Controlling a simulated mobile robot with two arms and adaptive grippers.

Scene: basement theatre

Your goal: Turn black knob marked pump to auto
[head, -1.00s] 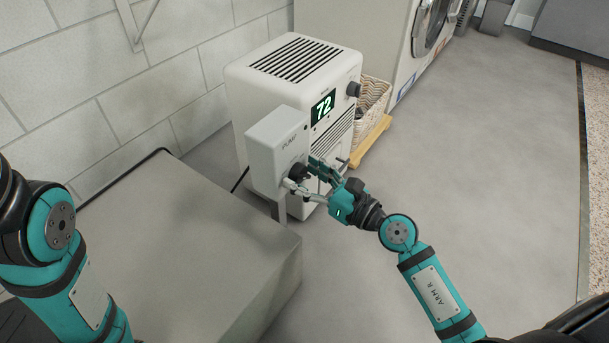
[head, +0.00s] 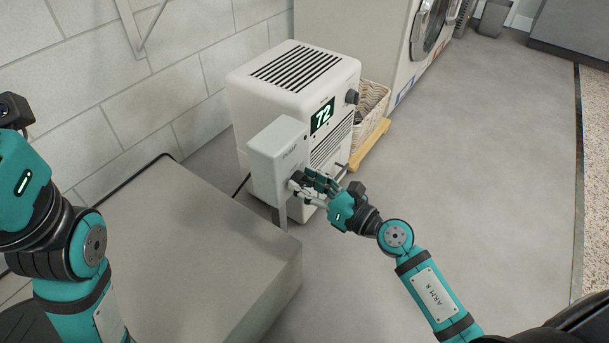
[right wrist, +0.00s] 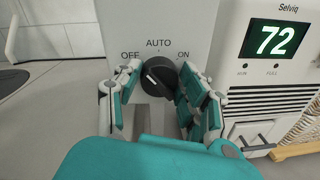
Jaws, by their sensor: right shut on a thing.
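The black knob (right wrist: 162,76) sits on the front of the grey pump box (head: 278,146), below AUTO and between OFF on the left and ON on the right. Its white pointer line slants toward the upper left, on the OFF side of AUTO. My right gripper (right wrist: 160,72) has its fingers on either side of the knob and is shut on it. In the head view the fingers partly hide the knob. My left gripper's body (head: 22,180) shows at the left edge; its fingers are out of frame.
A white Selviq unit (head: 290,72) reading 72 stands right behind the pump box. A low grey block (head: 200,235) lies in front, to the left. A wicker basket (head: 371,105) is beyond the unit. The floor to the right is clear.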

